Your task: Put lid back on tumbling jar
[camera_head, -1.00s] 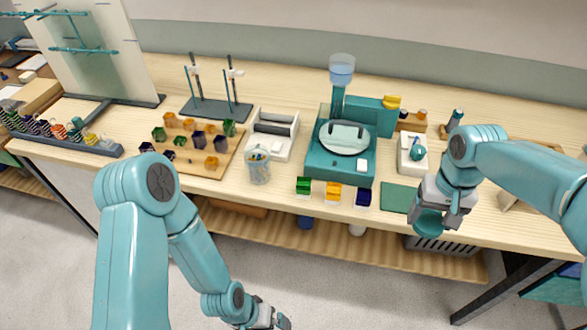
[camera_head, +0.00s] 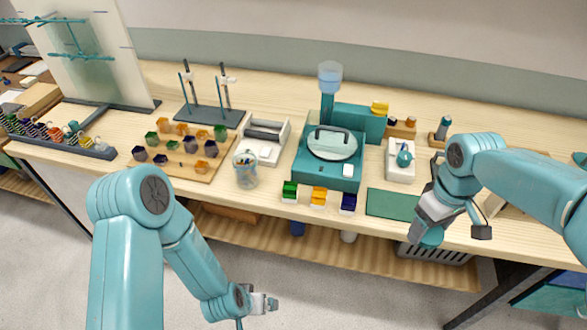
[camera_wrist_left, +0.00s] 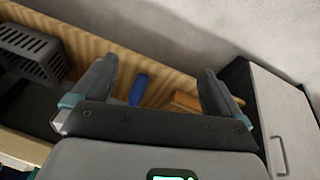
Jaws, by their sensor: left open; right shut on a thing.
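My right gripper (camera_head: 428,222) is shut on a small teal round piece (camera_head: 432,238). It may be the jar's lid, but its shape is partly hidden by the fingers. The gripper hangs at the table's front edge, at the right end of the green mat (camera_head: 392,205). A small teal rounded vessel (camera_head: 404,157) sits on a white base behind the mat; I cannot tell if it is the tumbling jar. My left gripper (camera_head: 270,303) is low in front of the table. In the left wrist view the left gripper (camera_wrist_left: 158,92) is open and empty.
A teal machine (camera_head: 330,160) with a round disc stands mid-table. Green, orange and blue small boxes (camera_head: 318,198) line the front edge. A cup of sticks (camera_head: 245,170) and a board of glass pieces (camera_head: 180,152) are further left. A shelf (camera_head: 330,248) runs under the table.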

